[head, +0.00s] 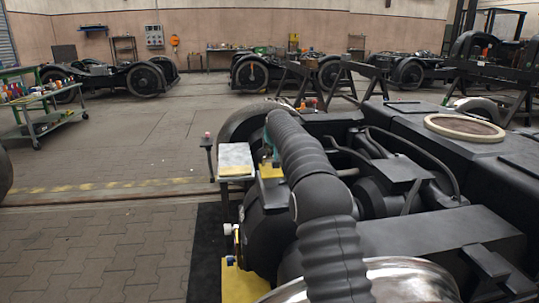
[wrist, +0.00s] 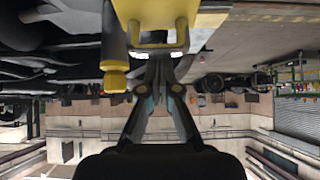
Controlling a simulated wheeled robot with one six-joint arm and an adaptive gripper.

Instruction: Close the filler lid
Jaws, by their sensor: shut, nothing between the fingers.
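In the wrist view, my gripper (wrist: 160,60) is shut and empty, its fingertips close below a yellow part (wrist: 205,20) with a yellow loop handle (wrist: 158,34). I cannot tell whether they touch. A yellow knob (wrist: 115,76) on a grey cylinder is just left of the fingers. In the head view, a pale plate (head: 236,156) with a yellow edge stands out left of my arm, beside the bogie. It may be the filler lid, but I cannot tell for sure. My arm hides most of my gripper and the lid's surroundings there.
The dark bogie (head: 440,235) fills the right side, with a round ring (head: 464,127) on top. A thin post with a pink knob (head: 207,136) stands left of the plate. A yellow plate (head: 243,285) lies low in front. The paved floor (head: 95,230) at left is clear.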

